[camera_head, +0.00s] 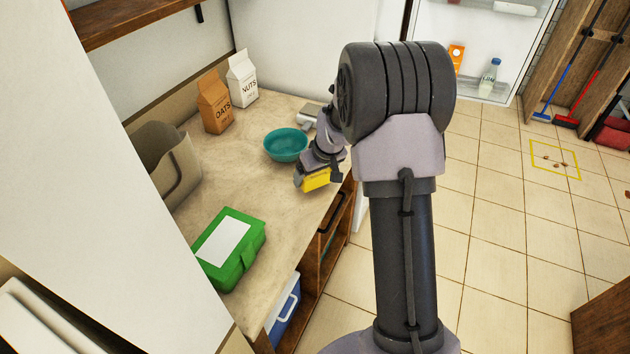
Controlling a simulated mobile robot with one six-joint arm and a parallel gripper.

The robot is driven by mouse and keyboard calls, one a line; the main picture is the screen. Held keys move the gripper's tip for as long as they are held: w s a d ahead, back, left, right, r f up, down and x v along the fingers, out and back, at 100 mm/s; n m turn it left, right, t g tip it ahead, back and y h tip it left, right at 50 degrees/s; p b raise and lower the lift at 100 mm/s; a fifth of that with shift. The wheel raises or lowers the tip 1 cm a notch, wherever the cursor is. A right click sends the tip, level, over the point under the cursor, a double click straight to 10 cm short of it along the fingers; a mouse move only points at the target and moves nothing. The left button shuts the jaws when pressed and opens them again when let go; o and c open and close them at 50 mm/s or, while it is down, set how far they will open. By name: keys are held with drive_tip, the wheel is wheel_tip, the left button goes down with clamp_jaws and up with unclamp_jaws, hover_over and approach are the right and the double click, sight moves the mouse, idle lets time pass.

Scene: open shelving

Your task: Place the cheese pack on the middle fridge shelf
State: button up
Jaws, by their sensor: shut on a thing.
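The cheese pack (318,181) is a small yellow block near the counter's front edge, beside the teal bowl. My gripper (318,172) is shut on it from above and hides part of it. I cannot tell whether the pack touches the counter or hangs just above it. The open fridge (483,40) stands at the back right, with a white interior. An orange carton (456,58) and a clear bottle (489,77) stand low inside it. Its upper part is cut off by the frame, and my arm covers its left side, so I cannot tell which shelf is the middle one.
The counter (268,205) holds a teal bowl (286,145), OATS (214,103) and NUTS (242,79) cartons, a green box (232,248) and a beige bin (170,165). Tiled floor (490,220) is open at right. A blue broom (543,115) and red broom (568,121) stand back right.

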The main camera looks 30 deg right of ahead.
wheel_tip(320, 180, down, 2)
drive_tip(key=shift+f, duration=0.2)
drive_tip(key=shift+b, duration=0.3)
